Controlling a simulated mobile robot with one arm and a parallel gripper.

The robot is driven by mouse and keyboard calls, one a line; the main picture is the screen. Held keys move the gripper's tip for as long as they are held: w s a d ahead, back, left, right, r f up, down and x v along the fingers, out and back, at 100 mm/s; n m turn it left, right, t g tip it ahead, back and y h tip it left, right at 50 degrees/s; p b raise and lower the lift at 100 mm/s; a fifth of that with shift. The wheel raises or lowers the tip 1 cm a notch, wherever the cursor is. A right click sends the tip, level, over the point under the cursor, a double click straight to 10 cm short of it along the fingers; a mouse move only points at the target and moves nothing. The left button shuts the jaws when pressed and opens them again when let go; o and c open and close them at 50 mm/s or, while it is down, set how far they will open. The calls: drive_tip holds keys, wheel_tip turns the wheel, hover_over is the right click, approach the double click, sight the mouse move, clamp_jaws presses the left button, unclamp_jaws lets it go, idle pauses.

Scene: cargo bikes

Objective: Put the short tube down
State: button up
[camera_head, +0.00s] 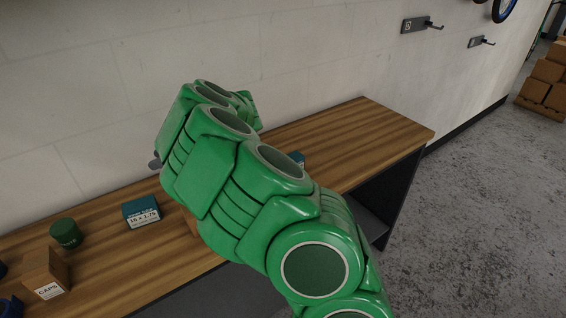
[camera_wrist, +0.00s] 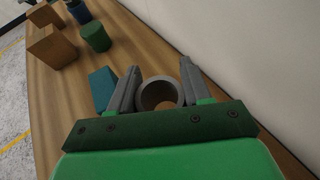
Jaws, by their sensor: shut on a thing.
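The short tube (camera_wrist: 178,86) is a grey ring seen end-on in the wrist view, with brown showing through its opening. My gripper (camera_wrist: 159,88) is shut on it, one grey finger on each side. The wooden bench top (camera_wrist: 130,50) lies below; I cannot tell whether the tube touches it. In the head view my green arm hides the tube and most of my gripper. The bench (camera_head: 370,125) runs along the wall there.
A teal box (camera_head: 141,211) stands close by; it is left of the fingers in the wrist view (camera_wrist: 103,88). A green canister (camera_head: 66,233) and a cardboard caps box (camera_head: 46,272) stand farther left. The bench's right end (camera_head: 385,130) is clear.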

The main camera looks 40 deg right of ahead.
drive_tip(key=s+d+m+t+h, duration=0.2)
drive_tip(key=s+d, duration=0.4)
drive_tip(key=d, duration=0.6)
drive_tip(key=s+d+m+t+h, duration=0.25)
drive_tip(key=s+d, duration=0.25)
drive_tip(key=d, duration=0.7)
drive_tip(key=s+d+r+m+t+h, duration=0.1)
drive_tip(key=s+d+r+m+h, duration=0.15)
drive_tip(key=s+d, duration=0.55)
drive_tip(key=s+d+r+m+t+h, duration=0.1)
drive_tip(key=s+d+m+h, duration=0.15)
drive_tip(key=s+d, duration=0.6)
hover_over(324, 167)
drive_tip(key=shift+y, duration=0.35)
drive_tip(key=shift+s+a+f, duration=0.1)
drive_tip(key=shift+f, duration=2.45)
drive_tip(key=shift+s+a+f, duration=0.1)
drive_tip(key=shift+f, duration=2.45)
drive_tip(key=shift+w+d+f, duration=0.1)
drive_tip(key=shift+w+f, duration=0.05)
drive_tip(key=shift+f, duration=1.45)
drive_tip(key=shift+f, duration=0.1)
drive_tip(key=o, duration=1.2)
